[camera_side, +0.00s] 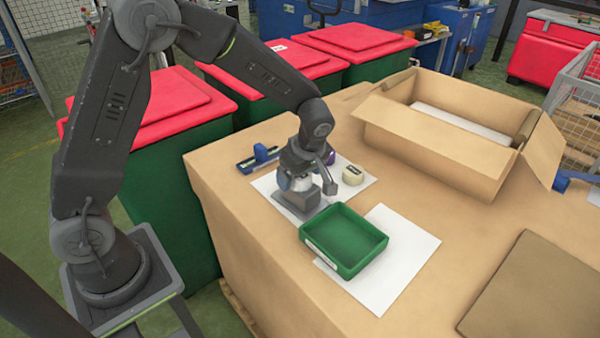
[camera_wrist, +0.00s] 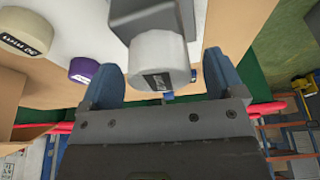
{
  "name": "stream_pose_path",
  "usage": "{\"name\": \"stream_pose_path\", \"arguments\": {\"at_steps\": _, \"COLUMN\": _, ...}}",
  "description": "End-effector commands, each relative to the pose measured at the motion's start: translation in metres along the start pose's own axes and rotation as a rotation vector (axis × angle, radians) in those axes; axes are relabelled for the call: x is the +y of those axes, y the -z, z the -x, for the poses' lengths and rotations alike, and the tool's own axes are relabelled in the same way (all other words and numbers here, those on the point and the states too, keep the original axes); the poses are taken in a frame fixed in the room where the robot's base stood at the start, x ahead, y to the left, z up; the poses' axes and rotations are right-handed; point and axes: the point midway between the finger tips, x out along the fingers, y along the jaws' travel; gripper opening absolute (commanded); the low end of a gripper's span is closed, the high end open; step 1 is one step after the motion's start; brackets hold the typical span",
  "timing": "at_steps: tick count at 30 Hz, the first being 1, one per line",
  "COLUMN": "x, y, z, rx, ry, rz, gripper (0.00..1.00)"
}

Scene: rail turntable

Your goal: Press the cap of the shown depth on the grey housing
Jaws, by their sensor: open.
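A grey housing (camera_side: 298,203) stands on a white sheet on the bench, below my gripper (camera_side: 296,184). It also shows as a grey block at the top of the wrist view (camera_wrist: 150,16). In the wrist view a white cap (camera_wrist: 158,58) with a dark printed label sits against the housing, between my blue fingers. A gap shows on each side of it, so my gripper is open around it. A purple cap (camera_wrist: 84,70) and a cream cap (camera_wrist: 30,31), both labelled, lie apart to the left. In the side view the cream cap (camera_side: 352,174) is right of the purple cap (camera_side: 331,158).
A green tray (camera_side: 318,252) stands just in front of the housing, partly on a second white sheet (camera_side: 410,240). A blue and dark fixture (camera_side: 258,158) lies behind left. A large open carton (camera_side: 430,155) fills the back right. A brown mat (camera_side: 535,290) lies front right.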

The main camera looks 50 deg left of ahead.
Motion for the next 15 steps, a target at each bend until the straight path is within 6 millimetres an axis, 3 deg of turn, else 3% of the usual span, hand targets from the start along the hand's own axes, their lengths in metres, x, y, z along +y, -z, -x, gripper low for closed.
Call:
{"name": "stream_pose_path", "arguments": {"at_steps": 5, "x": 0.001, "y": 0.000, "z": 0.007, "rx": 0.000, "ry": -0.002, "rz": 0.001, "gripper": 0.87}}
{"name": "stream_pose_path", "arguments": {"at_steps": 8, "x": 0.001, "y": 0.000, "z": 0.020, "rx": 0.000, "ry": -0.005, "rz": 0.002, "gripper": 0.87}}
{"name": "stream_pose_path", "arguments": {"at_steps": 15, "x": 0.001, "y": 0.000, "z": 0.073, "rx": -0.001, "ry": -0.006, "rz": 0.001, "gripper": 0.87}}
